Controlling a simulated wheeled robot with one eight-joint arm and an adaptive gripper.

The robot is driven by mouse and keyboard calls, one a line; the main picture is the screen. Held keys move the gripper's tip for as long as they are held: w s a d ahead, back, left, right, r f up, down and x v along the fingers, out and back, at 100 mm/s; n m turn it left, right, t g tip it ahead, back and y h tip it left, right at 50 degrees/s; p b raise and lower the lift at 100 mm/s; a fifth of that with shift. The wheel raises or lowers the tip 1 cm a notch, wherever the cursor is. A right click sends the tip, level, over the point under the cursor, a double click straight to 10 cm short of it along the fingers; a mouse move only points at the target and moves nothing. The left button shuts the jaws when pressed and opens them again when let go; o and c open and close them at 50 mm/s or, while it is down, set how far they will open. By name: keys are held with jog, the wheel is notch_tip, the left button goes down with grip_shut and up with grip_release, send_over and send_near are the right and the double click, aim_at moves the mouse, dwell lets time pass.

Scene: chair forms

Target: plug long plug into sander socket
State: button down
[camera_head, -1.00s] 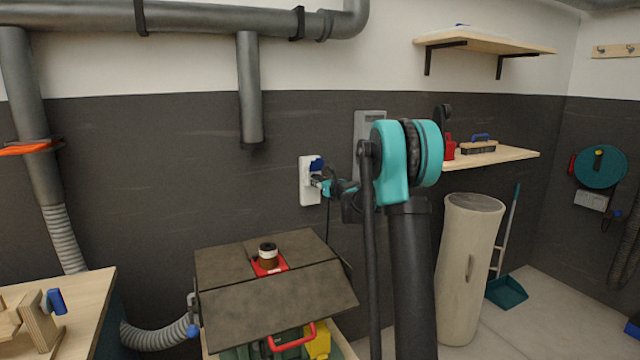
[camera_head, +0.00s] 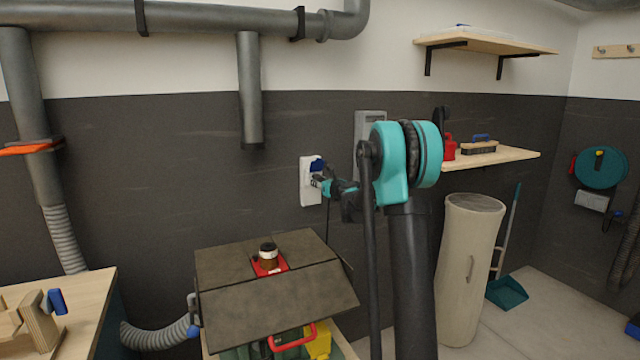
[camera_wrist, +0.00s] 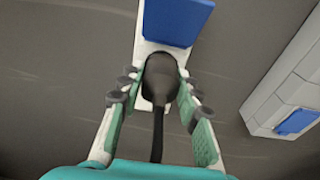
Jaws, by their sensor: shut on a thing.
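The black plug (camera_wrist: 160,80) with its cord sits between the fingers of my gripper (camera_wrist: 158,92), which is shut on it. In the wrist view the plug is right in front of a white wall socket (camera_wrist: 150,50) with a raised blue lid (camera_wrist: 178,20). In the head view the white socket (camera_head: 307,190) is on the dark wall, with its blue lid (camera_head: 317,165) up, and my gripper (camera_head: 322,184) is at its face. The plug's front is hidden, so I cannot tell how deep it is in the socket.
A grey wall box (camera_head: 368,125) is behind my arm. A shelf (camera_head: 500,156) is to the right.

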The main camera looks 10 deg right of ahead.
jog(key=shift+w+a, duration=0.25)
jog(key=shift+w, duration=0.4)
dwell(1.3)
jog(key=c, duration=1)
grip_release()
